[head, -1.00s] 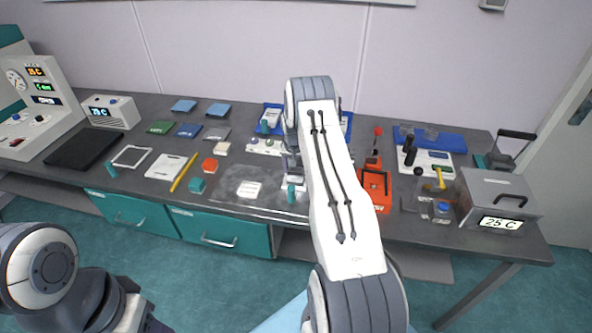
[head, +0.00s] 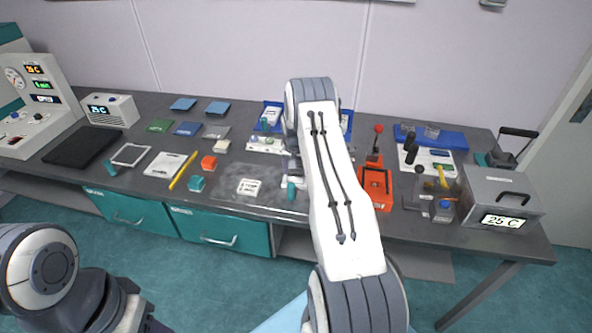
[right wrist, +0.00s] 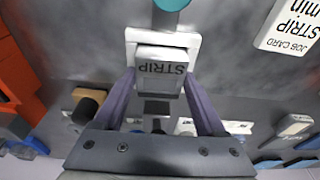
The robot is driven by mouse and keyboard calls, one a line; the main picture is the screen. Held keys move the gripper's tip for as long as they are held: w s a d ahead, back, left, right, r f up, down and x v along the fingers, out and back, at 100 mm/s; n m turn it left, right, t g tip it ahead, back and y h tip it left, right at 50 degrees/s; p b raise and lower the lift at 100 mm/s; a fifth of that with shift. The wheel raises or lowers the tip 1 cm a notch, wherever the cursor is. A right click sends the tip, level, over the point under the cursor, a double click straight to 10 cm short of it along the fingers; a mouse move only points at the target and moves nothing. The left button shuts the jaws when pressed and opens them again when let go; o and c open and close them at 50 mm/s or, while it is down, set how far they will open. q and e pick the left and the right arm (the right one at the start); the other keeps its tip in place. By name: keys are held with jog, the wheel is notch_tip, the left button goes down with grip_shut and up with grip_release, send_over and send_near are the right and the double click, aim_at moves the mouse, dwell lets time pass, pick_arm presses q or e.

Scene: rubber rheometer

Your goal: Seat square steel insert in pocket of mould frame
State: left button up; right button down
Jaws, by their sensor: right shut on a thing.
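In the right wrist view my right gripper (right wrist: 153,92) is shut on a grey block labelled STRIP, which I take for the square steel insert (right wrist: 160,68). The insert lies over a white plate with a teal handle, apparently the mould frame (right wrist: 193,42). I cannot tell whether the insert is in the pocket or just above it. In the head view the plate's teal handle (head: 291,191) shows beside my right forearm, which hides most of the gripper and insert. Only links of my left arm show at the lower left; its gripper is out of view.
A job card (head: 249,187) lies left of the plate on the grey mat. A hollow white frame (head: 118,161), a yellow pencil (head: 183,171) and small coloured blocks lie farther left. An orange box (head: 376,186) and a grey oven (head: 503,192) stand to the right.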

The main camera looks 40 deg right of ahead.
aim_at(295, 175)
jog(key=shift+f, duration=0.35)
grip_release()
jog(key=r+b, duration=0.1)
jog(key=r, duration=0.2)
jog(key=a+r+b, duration=0.1)
jog(key=r, duration=0.2)
jog(key=s+r+b, duration=0.1)
jog(key=r, duration=0.2)
jog(key=shift+a+r+b, duration=0.15)
jog(key=shift+r+b, duration=0.1)
jog(key=shift+b, duration=0.05)
jog(key=shift+s+r, duration=0.1)
jog(key=shift+r, duration=0.35)
